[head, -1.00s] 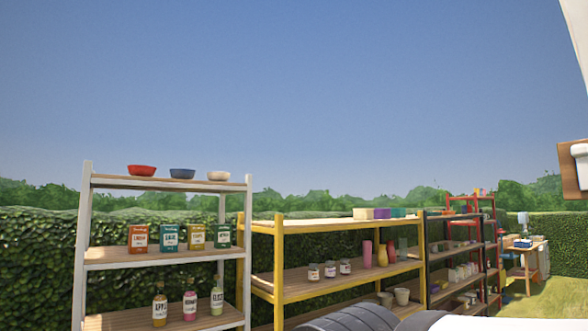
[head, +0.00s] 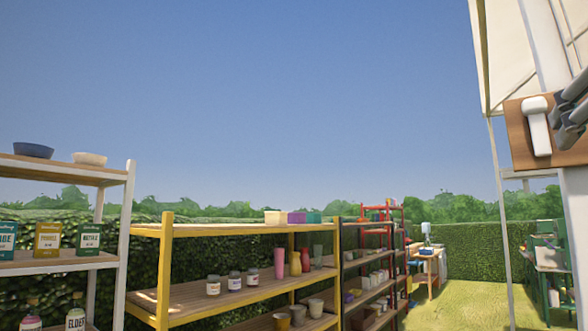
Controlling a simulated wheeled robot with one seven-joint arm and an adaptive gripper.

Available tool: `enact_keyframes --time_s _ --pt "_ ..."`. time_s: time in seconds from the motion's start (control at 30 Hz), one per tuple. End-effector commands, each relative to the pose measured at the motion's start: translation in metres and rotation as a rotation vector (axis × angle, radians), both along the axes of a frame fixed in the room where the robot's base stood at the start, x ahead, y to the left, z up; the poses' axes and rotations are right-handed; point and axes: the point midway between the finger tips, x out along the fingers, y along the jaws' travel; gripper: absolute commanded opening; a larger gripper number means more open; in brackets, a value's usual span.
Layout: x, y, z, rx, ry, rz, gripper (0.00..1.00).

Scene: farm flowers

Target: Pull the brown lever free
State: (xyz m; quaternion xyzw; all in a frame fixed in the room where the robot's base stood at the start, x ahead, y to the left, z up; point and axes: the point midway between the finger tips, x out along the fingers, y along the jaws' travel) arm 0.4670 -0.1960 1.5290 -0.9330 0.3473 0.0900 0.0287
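I cannot make out a brown lever in the head view. A brown wooden board (head: 517,143) is on the white post at the right, with a pale, rounded handle-like piece (head: 538,128) upright on its face. Dark grey, finger-like parts (head: 570,115) overlap the board's right side and are cut off by the picture edge.
A white shelf (head: 128,200) with bowls and tins stands at the left. A yellow shelf (head: 165,270) with jars and pots is beside it, then dark and red shelves. Grass (head: 455,298) is open at the right, before a green rack (head: 550,258).

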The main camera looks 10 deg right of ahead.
Motion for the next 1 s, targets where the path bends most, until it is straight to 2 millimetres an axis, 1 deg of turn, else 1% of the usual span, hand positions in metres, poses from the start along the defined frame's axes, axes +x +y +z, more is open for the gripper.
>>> enact_keyframes --time_s 0.03,0.1,0.2,0.27,0.43,0.8,1.0 --pt "-0.018 -0.004 0.021 -0.042 -0.049 -0.055 0.48" --pt "-0.038 -0.006 0.045 -0.086 -0.096 -0.104 0.48" --pt "-0.054 -0.006 0.063 -0.119 -0.131 -0.144 0.48" --pt "-0.056 -0.008 0.068 -0.128 -0.139 -0.153 0.48" --pt "-0.044 -0.024 0.069 -0.126 -0.138 -0.153 0.48" --pt "0.004 -0.078 0.068 -0.126 -0.137 -0.151 0.48" --pt "0.022 -0.1 0.068 -0.127 -0.138 -0.151 0.48"
